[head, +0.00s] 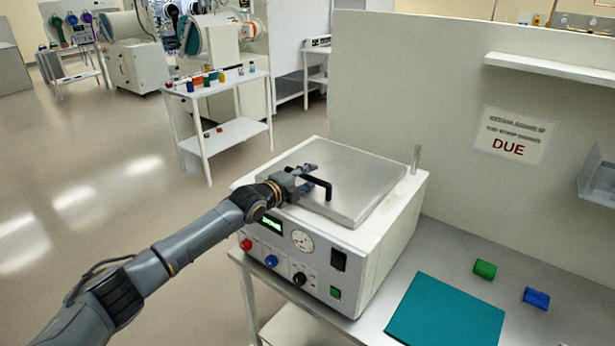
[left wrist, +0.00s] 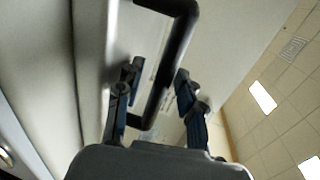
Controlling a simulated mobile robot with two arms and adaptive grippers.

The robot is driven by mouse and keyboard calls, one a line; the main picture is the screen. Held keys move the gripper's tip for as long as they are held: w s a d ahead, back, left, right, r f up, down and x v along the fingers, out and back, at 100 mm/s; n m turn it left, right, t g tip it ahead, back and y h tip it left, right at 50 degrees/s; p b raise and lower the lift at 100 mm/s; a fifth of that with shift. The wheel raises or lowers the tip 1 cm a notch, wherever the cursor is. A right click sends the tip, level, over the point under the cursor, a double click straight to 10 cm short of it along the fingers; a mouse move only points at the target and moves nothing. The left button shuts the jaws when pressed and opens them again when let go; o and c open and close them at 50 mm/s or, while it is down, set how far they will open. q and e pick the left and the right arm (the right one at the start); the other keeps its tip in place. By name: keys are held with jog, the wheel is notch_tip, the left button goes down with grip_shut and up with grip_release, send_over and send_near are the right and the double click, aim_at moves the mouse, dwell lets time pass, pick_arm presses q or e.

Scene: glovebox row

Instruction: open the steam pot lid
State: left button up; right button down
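The steam pot is a white box (head: 385,235) with a control panel, standing on a grey bench. Its flat metal lid (head: 357,172) lies down on the top. A black bar handle (head: 326,186) stands on the lid near its front left. My left gripper (head: 306,180) is at this handle, reaching in from the left. In the left wrist view, the handle (left wrist: 178,52) runs between the two fingers, with a visible gap beside it, so the gripper looks open around the handle. My right gripper is not in view.
A teal mat (head: 446,312), a green block (head: 485,269) and a blue block (head: 536,298) lie on the bench to the right. A grey partition (head: 430,90) stands behind the pot. A white cart (head: 228,127) with small bottles stands farther back. The floor at left is clear.

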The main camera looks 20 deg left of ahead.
pick_arm(q)
grip_shut()
dwell(0.3)
jog(key=shift+w+r, duration=0.1)
jog(key=shift+w, duration=0.05)
